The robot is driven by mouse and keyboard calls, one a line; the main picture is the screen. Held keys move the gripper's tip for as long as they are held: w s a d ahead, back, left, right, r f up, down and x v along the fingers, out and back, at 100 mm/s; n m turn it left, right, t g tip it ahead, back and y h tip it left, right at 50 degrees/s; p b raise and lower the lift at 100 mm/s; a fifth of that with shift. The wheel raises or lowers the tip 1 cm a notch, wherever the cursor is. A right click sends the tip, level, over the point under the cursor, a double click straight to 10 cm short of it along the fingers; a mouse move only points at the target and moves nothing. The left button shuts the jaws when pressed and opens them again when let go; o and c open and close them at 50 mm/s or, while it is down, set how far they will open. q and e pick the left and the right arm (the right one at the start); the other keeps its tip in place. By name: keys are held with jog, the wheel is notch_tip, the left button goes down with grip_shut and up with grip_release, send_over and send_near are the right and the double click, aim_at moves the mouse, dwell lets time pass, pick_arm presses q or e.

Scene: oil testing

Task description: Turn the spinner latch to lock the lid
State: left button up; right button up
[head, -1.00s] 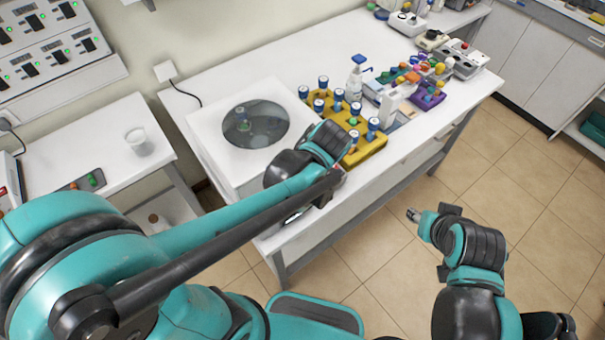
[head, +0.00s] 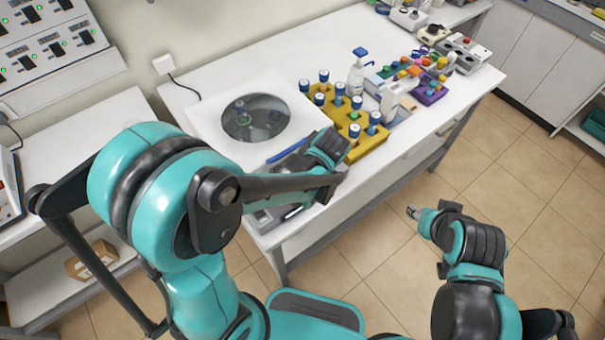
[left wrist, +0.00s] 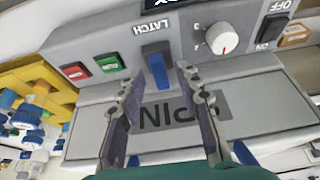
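The white spinner (head: 212,118) stands on the table in the head view, its lid down, with a round dark window (head: 240,112) in it. In the left wrist view its grey front panel carries a blue latch lever (left wrist: 157,70) in a dark slot under the word LATCH. My left gripper (left wrist: 160,80) is open in front of the panel, one finger on each side of the latch, with gaps visible. Whether it touches the latch is unclear. In the head view its fingers are hidden by my arm. My right gripper (head: 412,212) is away from the table over the floor.
A red button (left wrist: 75,72), a green button (left wrist: 109,63), a white dial (left wrist: 222,38) and an ON/OFF switch (left wrist: 273,28) flank the latch. A yellow rack (head: 372,140) with blue-capped vials stands right of the spinner. A spray bottle (head: 357,75) stands behind it.

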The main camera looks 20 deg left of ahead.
pick_arm(q)
grip_shut()
jog(key=shift+s, duration=0.1)
jog(key=m, duration=0.2)
jog(key=m+t+h, duration=0.1)
jog(key=m, duration=0.2)
jog(key=shift+s+a+m+h, duration=0.15)
jog(key=shift+a+m+h, duration=0.15)
jog(key=shift+h, duration=0.1)
jog(key=m+h, duration=0.1)
jog(key=m, duration=0.3)
jog(key=shift+a+m+t+h+b, duration=0.1)
jog(key=shift+m+t+h+b, duration=0.2)
jog(key=shift+h+b, duration=0.1)
